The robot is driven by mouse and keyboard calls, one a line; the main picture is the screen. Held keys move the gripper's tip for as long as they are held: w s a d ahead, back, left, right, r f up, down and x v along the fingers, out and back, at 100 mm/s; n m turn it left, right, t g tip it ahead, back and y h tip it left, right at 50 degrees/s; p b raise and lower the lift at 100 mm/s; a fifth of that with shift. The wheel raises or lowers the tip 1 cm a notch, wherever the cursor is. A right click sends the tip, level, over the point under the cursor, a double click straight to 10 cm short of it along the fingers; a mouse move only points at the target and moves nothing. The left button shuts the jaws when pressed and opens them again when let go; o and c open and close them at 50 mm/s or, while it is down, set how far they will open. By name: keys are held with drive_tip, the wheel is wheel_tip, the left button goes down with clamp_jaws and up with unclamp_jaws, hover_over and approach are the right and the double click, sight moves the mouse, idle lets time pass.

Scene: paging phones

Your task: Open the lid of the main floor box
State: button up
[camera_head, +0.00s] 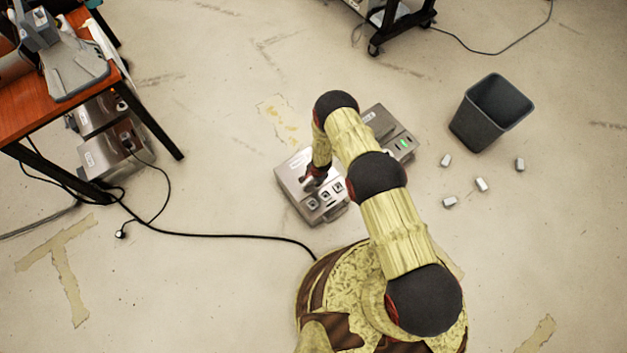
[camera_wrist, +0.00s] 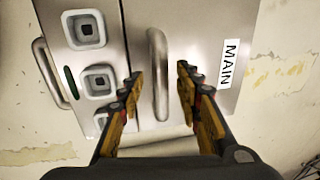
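The main floor box (camera_head: 291,178) is a metal box on the floor, with a row of sockets (camera_wrist: 98,76) along one side. Its lid (camera_wrist: 202,35) carries a white label reading MAIN (camera_wrist: 229,63) and lies flat, closed. A curved metal handle (camera_wrist: 157,60) stands on the lid. My gripper (camera_wrist: 161,80) is open, with one finger on each side of the handle; I see gaps between handle and fingers. In the head view my gripper (camera_head: 312,181) is over the box, and my arm hides part of it.
A second floor box (camera_head: 403,142) with green lights stands just behind my arm. A dark bin (camera_head: 489,112) and several small grey blocks (camera_head: 481,184) are to the right. An orange-topped table (camera_head: 35,108) is at left. A black cable (camera_head: 215,236) crosses the floor.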

drive_tip(key=shift+f, duration=0.1)
drive_tip(key=shift+c, duration=0.9)
clamp_jaws()
